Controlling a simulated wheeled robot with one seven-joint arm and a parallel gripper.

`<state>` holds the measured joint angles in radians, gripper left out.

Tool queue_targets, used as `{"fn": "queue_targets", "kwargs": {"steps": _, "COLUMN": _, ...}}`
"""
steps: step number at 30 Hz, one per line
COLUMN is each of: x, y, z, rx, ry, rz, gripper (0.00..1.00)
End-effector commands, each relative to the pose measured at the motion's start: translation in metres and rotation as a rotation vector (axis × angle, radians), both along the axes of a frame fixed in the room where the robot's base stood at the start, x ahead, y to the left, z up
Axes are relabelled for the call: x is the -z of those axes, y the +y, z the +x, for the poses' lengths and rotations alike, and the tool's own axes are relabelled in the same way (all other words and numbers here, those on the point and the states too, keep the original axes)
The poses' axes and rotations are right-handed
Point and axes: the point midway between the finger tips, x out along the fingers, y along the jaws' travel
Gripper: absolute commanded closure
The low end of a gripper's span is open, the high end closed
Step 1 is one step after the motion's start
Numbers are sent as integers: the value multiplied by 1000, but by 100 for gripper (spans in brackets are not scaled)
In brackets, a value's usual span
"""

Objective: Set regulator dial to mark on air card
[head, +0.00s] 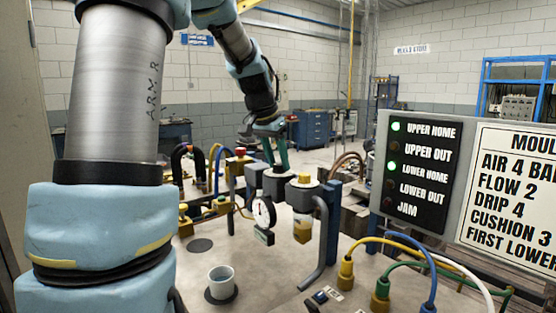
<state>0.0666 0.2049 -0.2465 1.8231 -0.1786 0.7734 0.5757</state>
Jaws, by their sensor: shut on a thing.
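The regulator (278,184) is a dark body standing on the grey bench top, with a round white pressure gauge (264,212) on its front. The gauge is too small to read. My gripper (276,166) points down onto the top of the regulator, its teal fingers shut on the dial there; the dial is mostly hidden between the fingertips. The card (508,195) at the right reads "AIR 4 BA", "FLOW 2", "DRIP 4", "CUSHION 3" and "FIRST LOWER", its right edge cut off.
A yellow-capped bowl unit (302,212) stands right of the regulator, near a bent grey pipe (318,250). Coloured hoses (428,270) cross the front right. The indicator panel (424,168) shows green at UPPER HOME and LOWER HOME.

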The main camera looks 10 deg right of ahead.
Motion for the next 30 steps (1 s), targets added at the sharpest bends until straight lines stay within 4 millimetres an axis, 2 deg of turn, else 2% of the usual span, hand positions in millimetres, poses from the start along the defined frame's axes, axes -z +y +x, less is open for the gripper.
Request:
{"fn": "queue_targets", "kwargs": {"steps": 13, "x": 2, "y": 1, "z": -1, "rx": 10, "ry": 5, "rz": 2, "gripper": 100}}
{"fn": "queue_targets", "kwargs": {"steps": 14, "x": 2, "y": 1, "z": -1, "rx": 10, "ry": 5, "rz": 2, "gripper": 54}}
{"fn": "queue_targets", "kwargs": {"steps": 15, "x": 2, "y": 1, "z": -1, "rx": 10, "ry": 5, "rz": 2, "gripper": 49}}
{"fn": "queue_targets", "kwargs": {"steps": 21, "x": 1, "y": 0, "z": -1, "rx": 9, "ry": 3, "rz": 1, "gripper": 27}}
{"fn": "queue_targets", "kwargs": {"steps": 30, "x": -1, "y": 1, "z": -1, "rx": 9, "ry": 1, "rz": 1, "gripper": 26}}
